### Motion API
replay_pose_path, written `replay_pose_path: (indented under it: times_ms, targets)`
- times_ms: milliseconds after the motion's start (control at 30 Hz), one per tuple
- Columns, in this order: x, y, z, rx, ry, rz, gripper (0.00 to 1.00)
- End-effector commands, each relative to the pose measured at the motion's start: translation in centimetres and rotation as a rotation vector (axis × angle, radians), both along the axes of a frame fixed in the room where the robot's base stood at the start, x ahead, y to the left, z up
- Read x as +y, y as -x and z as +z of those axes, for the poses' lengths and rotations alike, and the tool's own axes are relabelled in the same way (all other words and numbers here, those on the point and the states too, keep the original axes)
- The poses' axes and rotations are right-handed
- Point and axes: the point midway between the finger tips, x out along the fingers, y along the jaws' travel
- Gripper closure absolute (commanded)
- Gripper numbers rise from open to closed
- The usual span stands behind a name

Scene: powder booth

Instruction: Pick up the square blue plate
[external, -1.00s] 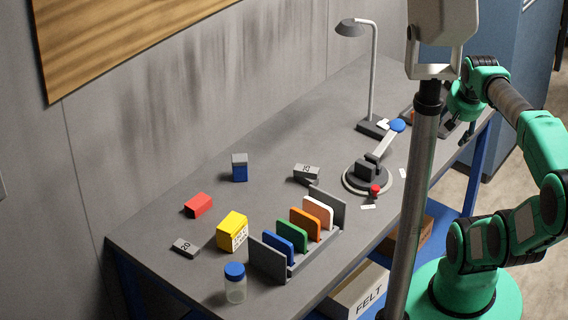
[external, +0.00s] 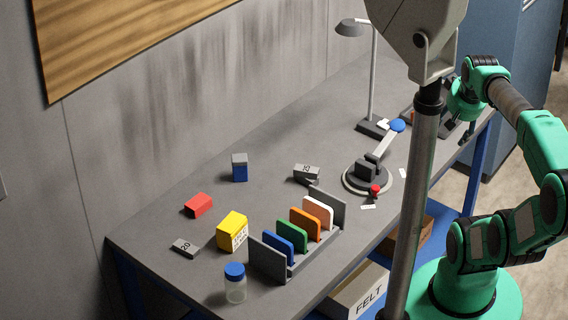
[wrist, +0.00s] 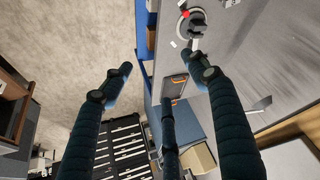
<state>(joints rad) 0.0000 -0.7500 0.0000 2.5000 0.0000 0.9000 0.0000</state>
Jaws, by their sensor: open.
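The blue plate (external: 278,247) stands on edge in a grey rack (external: 268,260), the nearest of several coloured plates there. A green plate (external: 293,236), an orange plate (external: 306,224) and a white plate (external: 319,210) stand behind it. My gripper (external: 464,122) is at the far right end of the bench, well away from the rack, partly hidden in the external view. In the wrist view its dark fingers (wrist: 162,78) are spread apart with nothing between them. The blue plate does not show in the wrist view.
Around the rack are a yellow box (external: 231,231), a blue-lidded jar (external: 235,284), a red block (external: 198,205) and a blue-grey block (external: 239,167). A clamp-like device (external: 370,172) and a lamp (external: 372,80) stand between rack and gripper. The bench's middle left is mostly clear.

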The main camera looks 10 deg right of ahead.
Motion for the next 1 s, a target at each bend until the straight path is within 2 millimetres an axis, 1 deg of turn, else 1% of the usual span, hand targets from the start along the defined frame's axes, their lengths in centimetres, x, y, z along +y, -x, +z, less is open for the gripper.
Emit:
replay_pose_path:
  times_ms: [400, 433, 467, 500, 533, 833, 1000]
  targets:
    - [0.00, 0.00, 0.00, 0.000, 0.000, 0.000, 0.41]
    - [0.00, 0.00, 0.00, 0.000, 0.000, 0.000, 0.43]
    - [0.00, 0.00, 0.00, 0.000, 0.000, 0.000, 0.49]
    - [0.00, 0.00, 0.00, 0.000, 0.000, 0.000, 0.57]
    - [0.00, 0.00, 0.00, 0.000, 0.000, 0.000, 0.58]
    - [0.05, -0.05, 0.01, 0.001, 0.000, 0.001, 0.58]
    - [0.73, -0.68, 0.04, 0.012, -0.002, 0.020, 0.58]
